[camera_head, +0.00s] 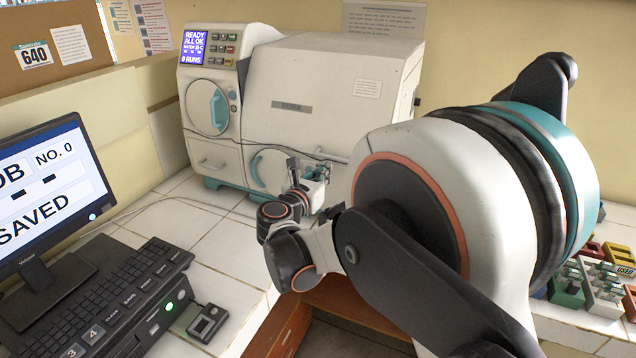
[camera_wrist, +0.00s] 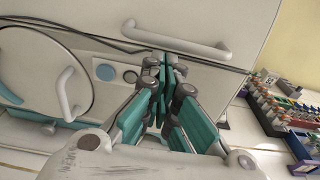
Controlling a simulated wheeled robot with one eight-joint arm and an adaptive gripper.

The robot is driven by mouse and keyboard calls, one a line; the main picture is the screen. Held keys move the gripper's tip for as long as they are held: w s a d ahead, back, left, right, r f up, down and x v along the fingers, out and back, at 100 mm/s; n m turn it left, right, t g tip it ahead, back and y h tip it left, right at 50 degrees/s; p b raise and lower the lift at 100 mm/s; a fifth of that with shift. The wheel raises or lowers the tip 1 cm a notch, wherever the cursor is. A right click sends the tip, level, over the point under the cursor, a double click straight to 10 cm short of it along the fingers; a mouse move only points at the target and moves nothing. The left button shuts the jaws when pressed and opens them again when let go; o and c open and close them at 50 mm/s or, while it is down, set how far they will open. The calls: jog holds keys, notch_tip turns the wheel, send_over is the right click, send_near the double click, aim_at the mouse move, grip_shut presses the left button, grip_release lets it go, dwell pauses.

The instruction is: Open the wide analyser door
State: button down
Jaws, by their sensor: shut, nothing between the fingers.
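The white analyser (camera_head: 325,55) stands on the tiled bench at the back. Its wide door (camera_head: 285,85) is the large front panel, and it looks closed. A pale horizontal bar handle (camera_head: 333,155) runs along the door's lower part, partly hidden by my arm. In the wrist view the bar handle (camera_wrist: 178,42) crosses the upper middle. My gripper (camera_head: 316,168) is in front of the analyser, below the bar. In the wrist view my gripper (camera_wrist: 163,68) has its teal fingers together, just below the bar. I cannot tell whether they touch it.
A round door (camera_wrist: 40,80) with a curved handle is left of my gripper. Dark cables (camera_wrist: 100,38) cross the front near the bar. Racks of tubes (camera_head: 600,285) stand at the right. A monitor (camera_head: 45,190) and keyboard (camera_head: 105,300) are at the left.

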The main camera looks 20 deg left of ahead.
jog(key=shift+w+d+f, duration=0.1)
jog(key=shift+w, duration=1.05)
jog(key=s+a+r+g+p, duration=0.1)
jog(key=s+r+g+p, duration=0.5)
jog(key=r+p, duration=0.45)
jog(key=s+r+g+p, duration=0.4)
jog(key=s+r+p, duration=0.45)
jog(key=r, duration=0.35)
jog(key=w+r+g+p, duration=0.3)
jog(key=r+p, duration=0.5)
jog(key=r, duration=0.4)
jog(key=w+r+g+y+p, duration=0.1)
jog(key=w+r+g+p, duration=0.2)
jog(key=r+p, duration=0.5)
notch_tip(320, 180, up, 4)
jog(key=shift+w+d, duration=0.25)
jog(key=shift+w, duration=0.45)
jog(key=shift+p, duration=0.3)
